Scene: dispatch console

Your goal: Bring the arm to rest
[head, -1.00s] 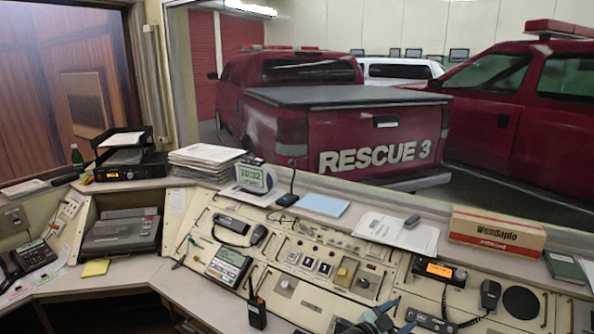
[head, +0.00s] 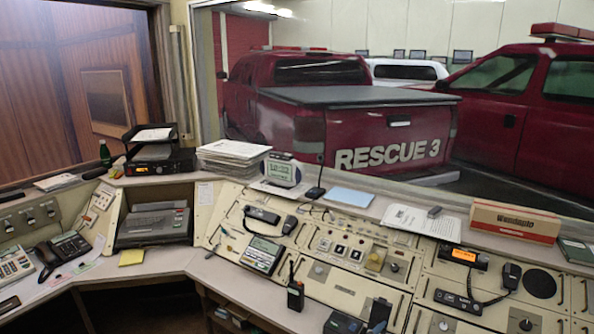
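The sloped console (head: 330,270) where a dark bluish shape stood earlier is now uncovered. A black handheld radio (head: 295,293) stands upright at the console's front edge.
A desk phone (head: 62,250) and a grey machine (head: 153,224) are on the left. A paper stack (head: 232,155), a clock (head: 282,170) and a Wendaplo box (head: 514,221) line the back ledge. The front desk strip (head: 235,283) is mostly clear.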

